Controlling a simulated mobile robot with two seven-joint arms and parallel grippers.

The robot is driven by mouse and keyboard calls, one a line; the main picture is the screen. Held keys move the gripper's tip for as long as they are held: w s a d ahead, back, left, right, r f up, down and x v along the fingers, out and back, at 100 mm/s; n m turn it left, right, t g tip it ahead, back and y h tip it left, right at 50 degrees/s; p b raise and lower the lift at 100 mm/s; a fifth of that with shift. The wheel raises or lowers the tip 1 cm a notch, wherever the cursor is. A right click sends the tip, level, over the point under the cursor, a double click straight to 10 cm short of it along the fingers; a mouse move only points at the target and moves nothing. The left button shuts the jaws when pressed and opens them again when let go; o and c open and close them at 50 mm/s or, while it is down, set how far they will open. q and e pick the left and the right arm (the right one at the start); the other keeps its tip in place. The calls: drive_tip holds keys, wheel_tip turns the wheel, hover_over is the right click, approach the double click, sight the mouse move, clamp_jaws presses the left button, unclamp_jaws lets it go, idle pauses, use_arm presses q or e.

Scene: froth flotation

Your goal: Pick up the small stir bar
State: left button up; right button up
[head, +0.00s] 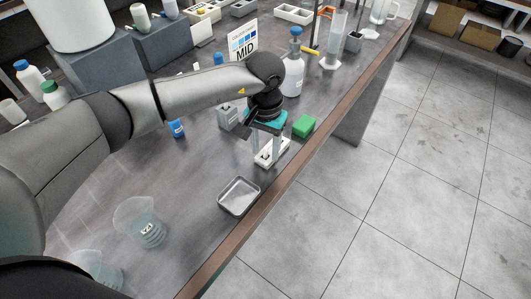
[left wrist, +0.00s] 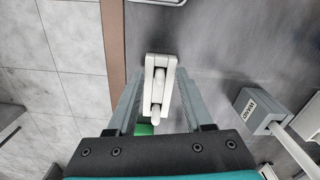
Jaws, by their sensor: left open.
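A small white holder (head: 259,164) stands near the table's front edge, and it also shows in the left wrist view (left wrist: 149,62). Two pale stir bars lie in it, one behind the other: one farther from my palm (left wrist: 159,78) and one nearer (left wrist: 155,113). I cannot tell for sure which is the small one. My left gripper (head: 272,152) points down over the holder. In the left wrist view its open fingers (left wrist: 162,80) stand on either side of the holder and bars, with nothing gripped. My right gripper is not in view.
A green block (head: 303,126) and a grey labelled block (head: 230,117) stand close to the gripper. A metal tray (head: 239,196) lies nearer me, with a beaker (head: 140,222) to its left. A wash bottle (head: 293,72) stands behind. The table edge (head: 285,178) is close on the right.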

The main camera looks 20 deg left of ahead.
use_arm(q)
clamp_jaws()
idle(0.4)
